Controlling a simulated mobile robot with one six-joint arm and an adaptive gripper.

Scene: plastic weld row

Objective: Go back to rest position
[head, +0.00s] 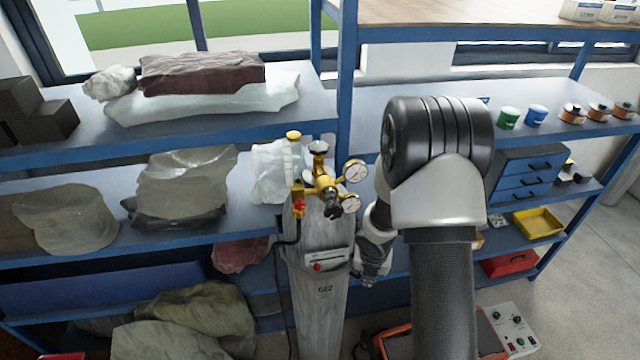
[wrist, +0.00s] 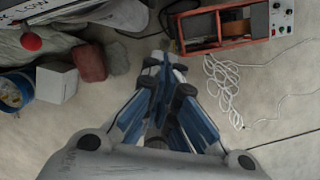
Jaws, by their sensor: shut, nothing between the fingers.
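My gripper (wrist: 163,64) shows in the wrist view with its blue and grey fingers together and nothing between them. It points down over a pale concrete floor, clear of the things around it. In the head view my arm rises in front of the shelves, right of the grey CO2 cylinder with its brass regulator and gauges (head: 320,290). My wrist links show low between the cylinder and my forearm, but the fingers cannot be made out there.
Blue shelving (head: 370,105) holds wrapped bundles, spools and a yellow bin (head: 538,222). An orange-framed machine (wrist: 222,30) and a white cord (wrist: 225,85) lie on the floor. A white box (wrist: 57,82) and a blue bucket (wrist: 14,92) stand left. Floor is open at right.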

